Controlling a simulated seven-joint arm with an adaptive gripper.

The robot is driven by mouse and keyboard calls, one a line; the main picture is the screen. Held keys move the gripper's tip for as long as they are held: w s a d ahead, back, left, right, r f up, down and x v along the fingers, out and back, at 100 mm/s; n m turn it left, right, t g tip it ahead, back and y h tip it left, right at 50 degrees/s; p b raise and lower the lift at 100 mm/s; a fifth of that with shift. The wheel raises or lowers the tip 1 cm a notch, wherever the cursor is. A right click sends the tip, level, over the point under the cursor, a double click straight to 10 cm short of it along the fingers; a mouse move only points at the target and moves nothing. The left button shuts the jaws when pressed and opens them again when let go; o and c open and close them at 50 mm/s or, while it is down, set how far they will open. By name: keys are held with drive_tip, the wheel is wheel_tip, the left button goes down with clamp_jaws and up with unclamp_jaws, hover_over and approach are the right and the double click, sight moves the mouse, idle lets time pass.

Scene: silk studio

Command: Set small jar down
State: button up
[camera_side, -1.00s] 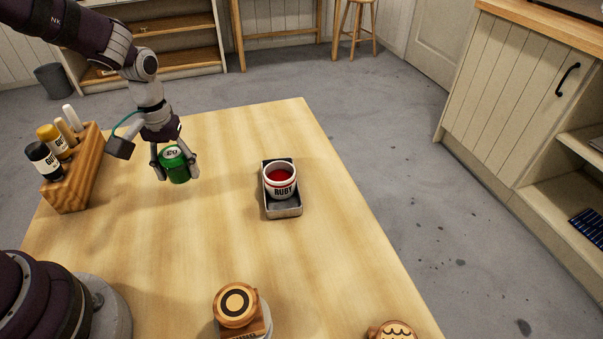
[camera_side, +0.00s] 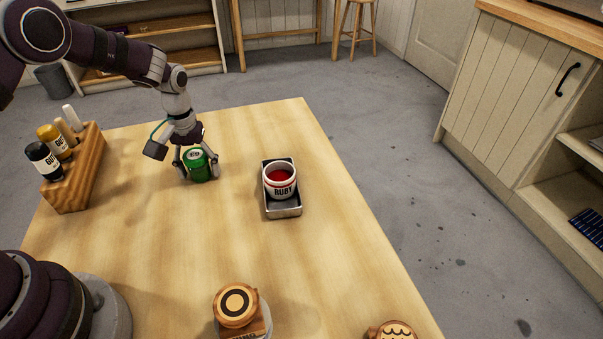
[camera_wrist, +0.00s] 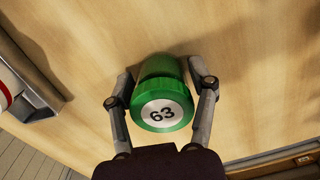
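The small jar (camera_side: 198,168) is green with a ribbed lid bearing a white disc. The wrist view shows the jar (camera_wrist: 161,98) with "63" on that disc. My gripper (camera_side: 197,172) is shut on it, one finger on each side. The jar is upright or nearly so, over the table's left half. I cannot tell whether its base touches the wood. The wrist view also shows my gripper's fingers (camera_wrist: 163,80) along the jar's sides.
Right of the jar, a metal tray (camera_side: 284,212) holds a white pot (camera_side: 280,181) labelled "RUBY" with red contents. A wooden rack (camera_side: 80,177) of bottles stands at left. A round wooden-topped item (camera_side: 236,304) stands in front. The table (camera_side: 190,250) between them is bare.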

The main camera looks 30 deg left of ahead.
sight(194, 156)
drive_tip(key=shift+o, duration=0.9)
drive_tip(key=shift+r, duration=0.15)
wheel_tip(194, 156, up, 12)
drive_tip(key=shift+f, duration=0.2)
drive_tip(key=s+d+r+m+t, duration=0.3)
drive_tip(key=s+r+m, duration=0.1)
drive_tip(key=s+r, duration=0.5)
drive_tip(key=s+d+m+t, duration=0.2)
drive_tip(key=s, duration=0.4)
drive_tip(key=shift+s+d+m+t, duration=0.2)
drive_tip(key=shift+s+m+t, duration=0.1)
drive_tip(key=shift+s+m, duration=0.1)
